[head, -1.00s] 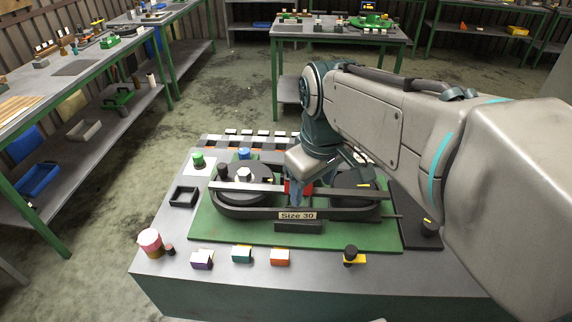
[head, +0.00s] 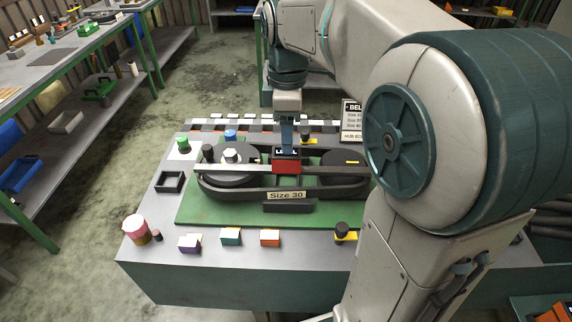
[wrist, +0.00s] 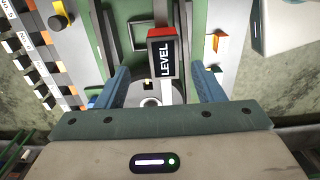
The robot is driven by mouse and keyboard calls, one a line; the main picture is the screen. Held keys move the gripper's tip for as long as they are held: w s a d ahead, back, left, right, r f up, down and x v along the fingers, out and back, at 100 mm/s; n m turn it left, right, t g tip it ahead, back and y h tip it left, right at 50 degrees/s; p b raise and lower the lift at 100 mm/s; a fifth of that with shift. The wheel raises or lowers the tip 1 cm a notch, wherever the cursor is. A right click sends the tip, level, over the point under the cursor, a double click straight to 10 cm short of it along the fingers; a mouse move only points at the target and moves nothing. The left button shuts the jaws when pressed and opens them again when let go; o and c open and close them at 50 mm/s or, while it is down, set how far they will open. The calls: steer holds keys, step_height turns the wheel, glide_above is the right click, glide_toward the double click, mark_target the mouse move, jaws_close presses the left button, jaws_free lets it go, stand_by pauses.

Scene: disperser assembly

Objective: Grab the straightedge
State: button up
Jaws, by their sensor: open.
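The straightedge (head: 240,168) is a long grey bar lying across the two black pulleys of the belt assembly. A red block (head: 286,166) marked LEVEL (wrist: 163,52) sits on its middle. My gripper (head: 287,148) points down over the red block. In the wrist view my gripper's blue fingers (wrist: 160,72) are open and apart, one on each side of the straightedge (wrist: 165,92). No contact shows there. In the head view the fingertips are close to the block, and I cannot tell their exact height.
The assembly stands on a green plate (head: 190,212) with a "Size 30" label (head: 286,195). A small black tray (head: 169,182) is at left. A sign (head: 351,120) stands at back right.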

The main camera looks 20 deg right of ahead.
mark_target(286, 163)
steer(key=f, duration=0.6)
steer(key=shift+s+a+f, duration=0.2)
steer(key=shift+f, duration=0.05)
jaws_close()
